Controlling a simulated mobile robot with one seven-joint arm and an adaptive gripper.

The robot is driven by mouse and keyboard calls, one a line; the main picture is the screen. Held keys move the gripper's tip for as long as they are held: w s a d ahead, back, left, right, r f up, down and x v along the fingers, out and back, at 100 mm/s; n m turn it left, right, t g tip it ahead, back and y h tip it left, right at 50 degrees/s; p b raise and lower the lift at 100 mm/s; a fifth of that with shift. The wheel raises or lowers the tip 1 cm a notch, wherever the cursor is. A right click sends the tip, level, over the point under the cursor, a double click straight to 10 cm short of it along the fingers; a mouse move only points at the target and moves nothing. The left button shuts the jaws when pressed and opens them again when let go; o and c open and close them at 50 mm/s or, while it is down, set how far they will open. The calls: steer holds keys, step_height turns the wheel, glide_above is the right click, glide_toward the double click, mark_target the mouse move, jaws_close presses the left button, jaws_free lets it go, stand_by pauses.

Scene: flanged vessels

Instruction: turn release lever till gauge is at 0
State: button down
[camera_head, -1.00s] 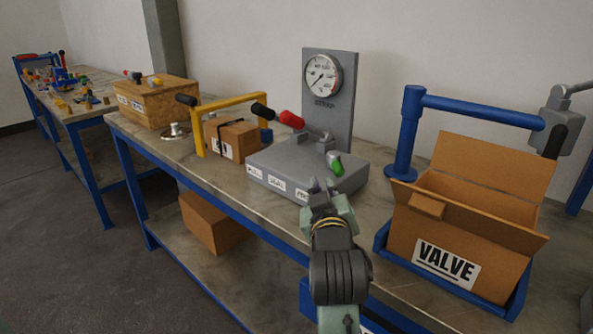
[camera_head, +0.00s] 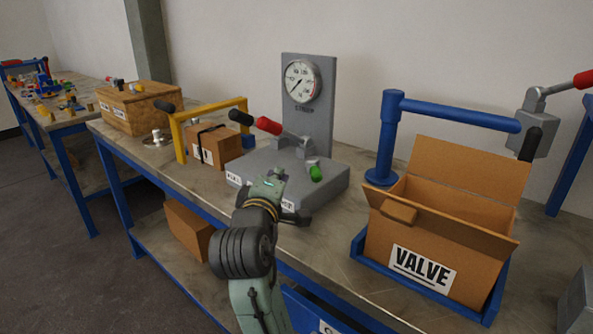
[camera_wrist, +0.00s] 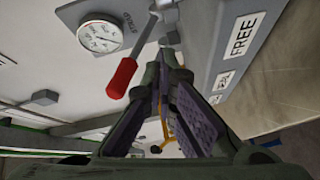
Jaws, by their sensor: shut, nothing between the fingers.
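A grey base box (camera_head: 262,170) on the bench carries an upright panel with a round white gauge (camera_head: 302,81). Its needle points to the lower left; the exact reading is too small to tell. A lever with a red grip (camera_head: 268,125) rises from the box to the left. My gripper (camera_head: 272,180) is shut and empty, in front of the box. In the wrist view the red grip (camera_wrist: 122,78) lies left of my fingertips (camera_wrist: 166,58), apart from them, and the gauge (camera_wrist: 100,36) shows at upper left.
A blue post with a horizontal arm (camera_head: 455,111) and an open carton marked VALVE (camera_head: 395,245) stand on the right. A yellow frame (camera_head: 180,140), a small carton (camera_head: 215,147) and a wooden crate (camera_head: 135,108) are on the left. Bare bench (camera_head: 335,225) lies right of my gripper.

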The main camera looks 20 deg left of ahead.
mark_target(315, 170)
steer(key=w, duration=0.1)
steer(key=w+d, duration=0.1)
steer(key=w, duration=0.1)
steer(key=w+p, duration=0.1)
steer(key=shift+w+d+f, duration=0.35)
steer(key=shift+w+f, duration=0.05)
steer(key=shift+w+d+f, duration=0.2)
steer(key=shift+d+f, duration=0.05)
steer(key=shift+d, duration=0.3)
steer(key=shift+d, duration=0.1)
